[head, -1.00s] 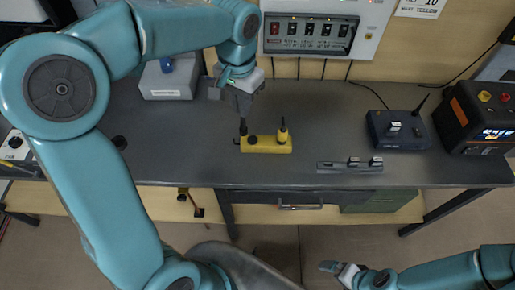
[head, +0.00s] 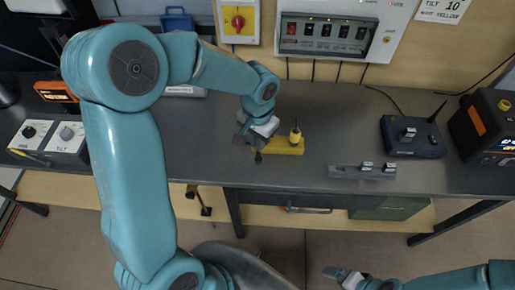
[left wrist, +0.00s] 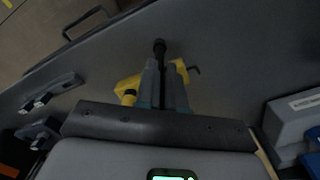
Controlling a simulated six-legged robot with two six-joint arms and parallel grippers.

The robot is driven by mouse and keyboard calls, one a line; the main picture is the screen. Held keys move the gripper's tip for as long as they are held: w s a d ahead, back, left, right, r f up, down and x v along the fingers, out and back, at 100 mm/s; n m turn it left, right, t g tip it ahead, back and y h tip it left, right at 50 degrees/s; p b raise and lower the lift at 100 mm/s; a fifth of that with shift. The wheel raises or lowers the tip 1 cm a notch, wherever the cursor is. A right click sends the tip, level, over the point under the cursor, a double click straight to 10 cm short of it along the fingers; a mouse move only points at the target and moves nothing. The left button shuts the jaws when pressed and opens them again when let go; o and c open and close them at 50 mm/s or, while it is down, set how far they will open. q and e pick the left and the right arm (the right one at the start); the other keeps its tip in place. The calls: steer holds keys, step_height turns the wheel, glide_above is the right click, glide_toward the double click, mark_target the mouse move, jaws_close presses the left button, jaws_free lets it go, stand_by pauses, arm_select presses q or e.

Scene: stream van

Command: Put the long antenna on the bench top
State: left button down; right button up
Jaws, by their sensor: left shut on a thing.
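My left gripper (head: 257,143) is over the bench top (head: 330,125) at the left end of the yellow holder block (head: 285,147). It is shut on a thin black rod with a round black end, which I take to be the long antenna (left wrist: 159,46). The rod's end points past the fingertips, in front of the block in the head view. Whether it touches the bench is unclear. In the left wrist view the fingers (left wrist: 160,85) hide part of the yellow block (left wrist: 128,82). My right gripper (head: 342,274) is low at the front, away from the bench; its jaws are unclear.
A yellow piece with a dark tip (head: 295,135) stands in the block. A grey rail with small parts (head: 362,171) lies to the right, before a dark blue box with an antenna (head: 412,138). Switch boxes (head: 55,137) stand at left. Bench between block and rail is clear.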

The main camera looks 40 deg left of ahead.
mark_target(257, 159)
arm_select(q)
step_height(257, 159, down, 4)
steer(key=shift+s+r, duration=0.1)
steer(key=shift+r, duration=0.05)
steer(key=shift+f, duration=0.5)
steer(key=shift+f, duration=0.2)
steer(key=c, duration=1.2)
jaws_free()
steer(key=shift+r, duration=0.1)
steer(key=shift+c, duration=0.2)
